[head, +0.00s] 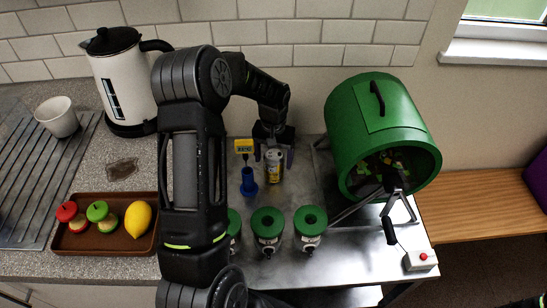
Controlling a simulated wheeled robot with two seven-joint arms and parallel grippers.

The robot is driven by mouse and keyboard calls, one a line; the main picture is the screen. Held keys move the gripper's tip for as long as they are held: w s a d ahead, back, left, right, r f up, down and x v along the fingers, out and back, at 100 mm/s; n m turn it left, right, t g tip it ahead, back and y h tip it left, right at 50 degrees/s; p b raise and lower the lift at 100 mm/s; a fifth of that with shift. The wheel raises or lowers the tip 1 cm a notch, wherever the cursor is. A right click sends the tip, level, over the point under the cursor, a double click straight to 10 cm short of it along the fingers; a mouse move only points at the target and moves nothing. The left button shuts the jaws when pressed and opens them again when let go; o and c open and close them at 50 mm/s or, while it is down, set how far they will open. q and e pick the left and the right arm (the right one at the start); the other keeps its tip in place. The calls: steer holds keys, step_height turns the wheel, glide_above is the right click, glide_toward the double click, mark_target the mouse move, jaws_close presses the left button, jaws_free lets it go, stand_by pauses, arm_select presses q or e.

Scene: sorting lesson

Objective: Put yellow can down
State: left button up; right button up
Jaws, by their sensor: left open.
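The yellow can (274,170) stands upright on the metal work surface, with a pale top and a yellow and dark body. My left gripper (273,150) is just above and around the can's top, with a finger on each side of it. The gripper is open, and the can appears to rest on the surface. Whether a finger touches the can is too small to tell. My right gripper is not in the picture.
A blue stand (249,183) with a yellow sign (243,146) is close left of the can. Several green-lidded containers (268,224) stand in front. A green drum (372,130) is at right. A kettle (121,80), cup (57,117) and fruit tray (110,243) are at left.

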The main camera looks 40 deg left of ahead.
arm_select(q)
steer(key=shift+r, duration=0.1)
steer(key=shift+r, duration=0.2)
step_height(320, 180, up, 12)
steer(key=shift+f, duration=0.15)
stand_by(0.6)
